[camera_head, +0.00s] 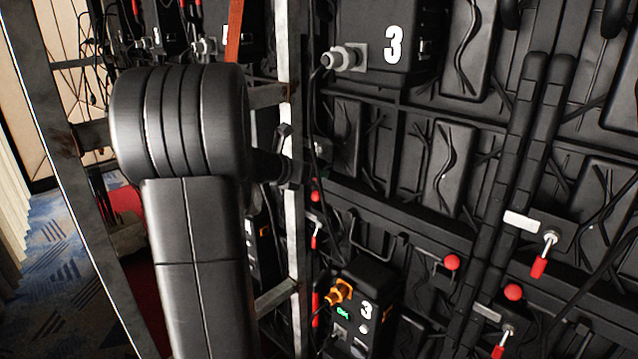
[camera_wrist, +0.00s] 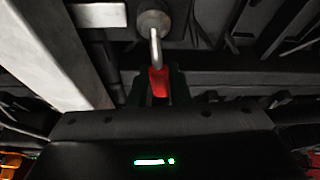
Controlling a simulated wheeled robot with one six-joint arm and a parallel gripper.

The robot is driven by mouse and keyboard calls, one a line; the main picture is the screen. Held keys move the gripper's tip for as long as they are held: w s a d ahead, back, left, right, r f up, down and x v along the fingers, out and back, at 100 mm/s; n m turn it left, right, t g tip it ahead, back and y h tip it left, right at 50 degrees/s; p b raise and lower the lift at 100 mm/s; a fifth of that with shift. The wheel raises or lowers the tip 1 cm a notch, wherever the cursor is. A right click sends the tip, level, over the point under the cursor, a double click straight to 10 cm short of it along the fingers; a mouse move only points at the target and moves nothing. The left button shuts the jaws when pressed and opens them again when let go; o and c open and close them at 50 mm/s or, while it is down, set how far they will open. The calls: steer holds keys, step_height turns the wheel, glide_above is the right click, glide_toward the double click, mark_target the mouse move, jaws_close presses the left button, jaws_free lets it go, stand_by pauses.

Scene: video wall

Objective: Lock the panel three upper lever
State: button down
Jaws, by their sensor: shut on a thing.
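The lever (camera_wrist: 158,77) shows in the wrist view with a red handle and a bent metal shaft. The shaft runs up to a round metal pivot (camera_wrist: 153,23), so the handle hangs below the pivot. My gripper (camera_wrist: 158,90) is shut on the red handle, with a dark finger on each side. In the head view my gripper (camera_head: 298,172) is small and dark, reaching right past the upright metal post toward the panel wall. The held lever cannot be made out there. A black box marked 3 (camera_head: 395,45) is on the wall above.
A grey metal post (camera_head: 290,120) stands close beside my gripper. Below are a red knob (camera_head: 315,196), another red-handled lever (camera_head: 314,240) and a second box marked 3 (camera_head: 365,310) with an orange connector. More red-handled levers (camera_head: 538,267) are at the right. Cables hang nearby.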

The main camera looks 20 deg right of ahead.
steer(key=shift+w+a+m+t+b, duration=0.1)
steer(key=shift+w+m+t+b, duration=0.2)
steer(key=shift+m+b, duration=0.3)
steer(key=c, duration=1.4)
jaws_free()
steer(key=v, duration=1.3)
steer(key=shift+s+a+r+p, duration=0.25)
steer(key=shift+r+p, duration=0.05)
steer(key=shift+p, duration=0.05)
steer(key=b+x, duration=0.1)
steer(key=x, duration=1.3)
steer(key=shift+w+a+f, duration=0.15)
steer(key=shift+a, duration=0.05)
